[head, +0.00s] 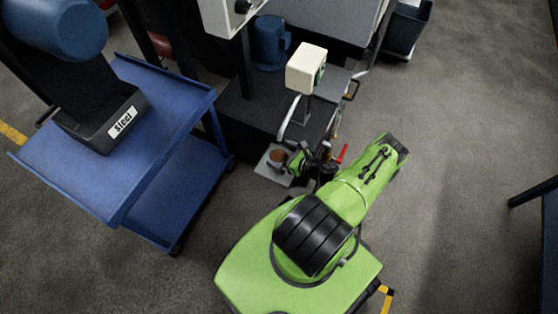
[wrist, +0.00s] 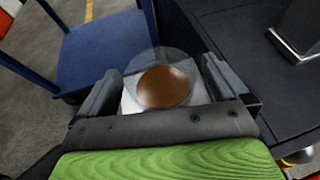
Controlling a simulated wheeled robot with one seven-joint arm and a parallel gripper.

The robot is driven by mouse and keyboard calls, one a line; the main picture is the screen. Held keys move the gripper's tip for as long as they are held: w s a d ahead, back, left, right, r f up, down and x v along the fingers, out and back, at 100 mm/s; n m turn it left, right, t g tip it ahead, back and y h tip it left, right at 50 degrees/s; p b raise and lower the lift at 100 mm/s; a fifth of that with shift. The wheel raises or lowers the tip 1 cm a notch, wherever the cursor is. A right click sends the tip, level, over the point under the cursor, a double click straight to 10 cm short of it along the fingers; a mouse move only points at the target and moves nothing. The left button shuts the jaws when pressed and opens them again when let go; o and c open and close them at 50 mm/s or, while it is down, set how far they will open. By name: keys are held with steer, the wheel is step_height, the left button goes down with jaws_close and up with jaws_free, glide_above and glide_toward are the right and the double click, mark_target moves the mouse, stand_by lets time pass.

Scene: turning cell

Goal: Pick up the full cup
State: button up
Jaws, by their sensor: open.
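The full cup (wrist: 163,85) is clear, with brown contents. In the wrist view it sits between the two open fingers of my gripper (wrist: 163,88), with a small gap visible on the right side. In the head view the cup (head: 277,155) stands on a small pale grey plate (head: 268,167) at the edge of the black machine. My gripper (head: 287,157) reaches it from the right. I cannot tell whether either finger touches the cup.
A blue cart (head: 165,90) with a dark bin labelled steel (head: 103,118) stands to the left. A black machine base (head: 240,105) lies behind the plate, with a white box on a post (head: 306,69). The floor (head: 450,140) to the right is mostly clear.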

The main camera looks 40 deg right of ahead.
mark_target(272, 150)
steer(key=x, duration=0.3)
steer(key=shift+w+f+b, duration=0.1)
steer(key=shift+f+b, duration=0.05)
steer(key=shift+b, duration=0.2)
steer(key=c, duration=0.9)
steer(key=shift+o, duration=0.2)
step_height(272, 150, up, 4)
steer(key=shift+r+p, duration=0.1)
steer(key=shift+p, duration=1.1)
steer(key=s+d+p, duration=0.1)
steer(key=s+d, duration=0.1)
steer(key=s, duration=1.6)
steer(key=shift+d+f, duration=0.2)
steer(key=shift+f, duration=0.1)
